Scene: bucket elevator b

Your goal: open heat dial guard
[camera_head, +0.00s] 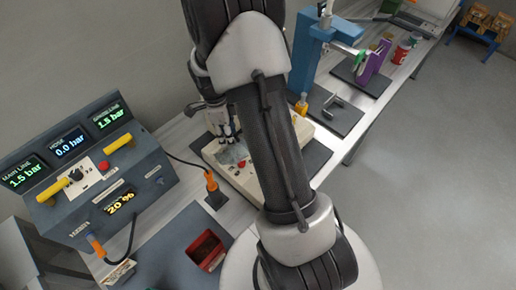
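My gripper (227,138) points down over the left part of a beige device (236,184) on the bench. The gripper is small in the picture, and whether its fingers are apart or together is unclear. A small red part (242,163) shows on the device's top, just below the gripper. A greyish or clear part lies beside it, but I cannot tell whether it is the heat dial guard. My arm hides much of the device, and no dial can be made out.
A blue-grey console (95,190) with pressure displays and yellow handles stands at left. An orange plug (212,187) with a cable is left of the device. A red bin (205,250) sits in front. A blue press (308,50) and a purple part (372,62) stand behind right.

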